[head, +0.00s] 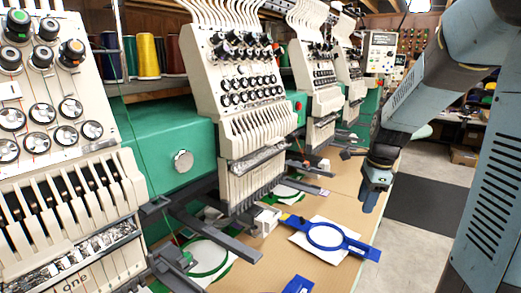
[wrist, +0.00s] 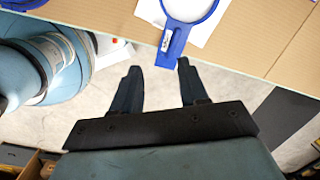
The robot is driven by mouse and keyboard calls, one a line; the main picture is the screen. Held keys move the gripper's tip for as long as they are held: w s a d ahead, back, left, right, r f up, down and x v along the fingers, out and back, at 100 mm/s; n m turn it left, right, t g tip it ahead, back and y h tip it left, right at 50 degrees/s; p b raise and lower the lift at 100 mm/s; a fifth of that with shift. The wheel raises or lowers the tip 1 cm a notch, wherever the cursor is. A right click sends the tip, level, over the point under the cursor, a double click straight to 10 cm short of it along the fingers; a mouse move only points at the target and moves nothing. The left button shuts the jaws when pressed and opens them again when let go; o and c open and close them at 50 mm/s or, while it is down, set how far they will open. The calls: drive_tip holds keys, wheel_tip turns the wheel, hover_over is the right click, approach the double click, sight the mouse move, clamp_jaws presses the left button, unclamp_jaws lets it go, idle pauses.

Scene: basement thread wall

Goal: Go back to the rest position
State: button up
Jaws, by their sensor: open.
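My gripper (head: 370,196) hangs at the right edge of the work table (head: 338,205) in the head view, with my blue-grey arm rising to the upper right. In the wrist view my gripper (wrist: 158,72) has its two dark fingers spread apart with nothing between them. A blue embroidery hoop (head: 325,236) lies on white cloth on the table, apart from my gripper. Its blue bracket end (wrist: 174,42) shows near the fingertips in the wrist view.
Multi-needle embroidery machines (head: 245,95) stand in a row along the left, with thread cones (head: 148,56) behind. Another blue hoop part (head: 299,285) lies at the table front. A dark mat (head: 430,203) lies on the open floor to the right.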

drive_tip(key=s+a+r+n+t, duration=0.2)
drive_tip(key=s+r+n, duration=0.4)
drive_tip(key=s+n, duration=0.3)
drive_tip(key=s+a+r+n+t+h, duration=0.1)
drive_tip(key=s+a+r+n, duration=0.3)
drive_tip(key=s+n, duration=0.5)
drive_tip(key=shift+s+a+r+n+t, duration=0.3)
drive_tip(key=shift+r+n+t, duration=0.5)
drive_tip(key=shift+r+n, duration=0.15)
